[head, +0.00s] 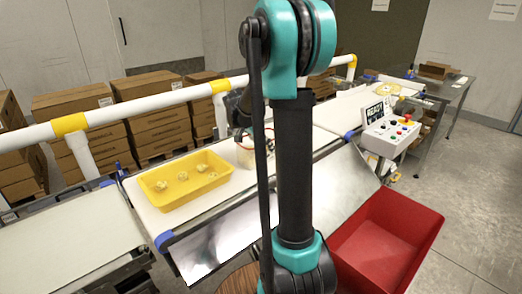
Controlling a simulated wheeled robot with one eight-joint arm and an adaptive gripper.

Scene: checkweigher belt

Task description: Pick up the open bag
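A pale, whitish object (245,155) stands on the belt, just right of the yellow tray. It may be the open bag, but my arm hides much of it and I cannot make out its opening. My gripper (240,125) shows as a dark shape directly above this object, partly behind my own arm link. Its fingers are too small and covered to tell whether they are open or shut, or whether they touch the object.
A yellow tray (160,204) on the white belt holds several small pale pieces. A white and yellow guard rail (150,92) runs behind the belt, with stacked cartons (75,101) beyond. A red bin (410,222) and a control box (388,137) stand at right.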

